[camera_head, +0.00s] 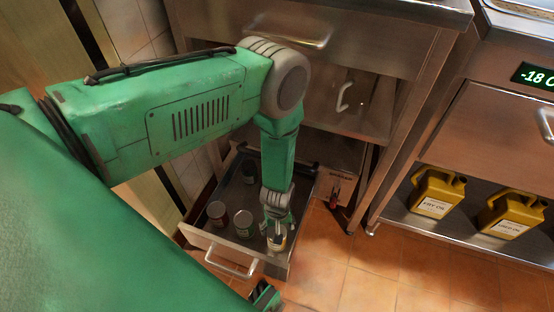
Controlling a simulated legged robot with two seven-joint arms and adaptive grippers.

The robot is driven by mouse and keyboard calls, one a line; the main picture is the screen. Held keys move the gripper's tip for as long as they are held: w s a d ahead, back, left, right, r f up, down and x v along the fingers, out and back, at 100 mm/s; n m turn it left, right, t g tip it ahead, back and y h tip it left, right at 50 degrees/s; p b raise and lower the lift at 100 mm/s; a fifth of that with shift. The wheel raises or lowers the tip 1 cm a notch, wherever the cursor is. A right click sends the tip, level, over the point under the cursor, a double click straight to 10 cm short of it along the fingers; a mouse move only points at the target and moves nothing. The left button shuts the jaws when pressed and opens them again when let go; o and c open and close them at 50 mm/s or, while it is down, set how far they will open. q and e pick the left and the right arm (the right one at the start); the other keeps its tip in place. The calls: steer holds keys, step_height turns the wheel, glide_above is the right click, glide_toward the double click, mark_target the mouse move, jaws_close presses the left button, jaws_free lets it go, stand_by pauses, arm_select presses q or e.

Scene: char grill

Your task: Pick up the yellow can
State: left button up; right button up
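An open metal drawer (208,240) holds several cans low at the centre of the view. A can with a pale yellow side (278,243) stands at the drawer's front right corner. My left gripper (277,229) points down right over this can, with its fingers apart at the can's top. The fingers partly hide the can, and I cannot tell whether they press on it.
A dark red can (217,213) and a greenish can (243,223) stand left of the gripper, and a dark can (249,173) is farther back. The drawer handle (230,262) sticks out in front. Yellow oil jugs (437,192) stand on a low shelf at right. The tiled floor (385,265) is clear.

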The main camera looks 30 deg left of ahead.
arm_select(q)
steer(key=f+b, duration=0.1)
steer(key=f, duration=0.1)
steer(key=f+b, duration=0.1)
steer(key=f, duration=0.2)
steer(key=shift+s, duration=0.2)
steer(key=shift+r, duration=0.15)
steer(key=c, duration=1.2)
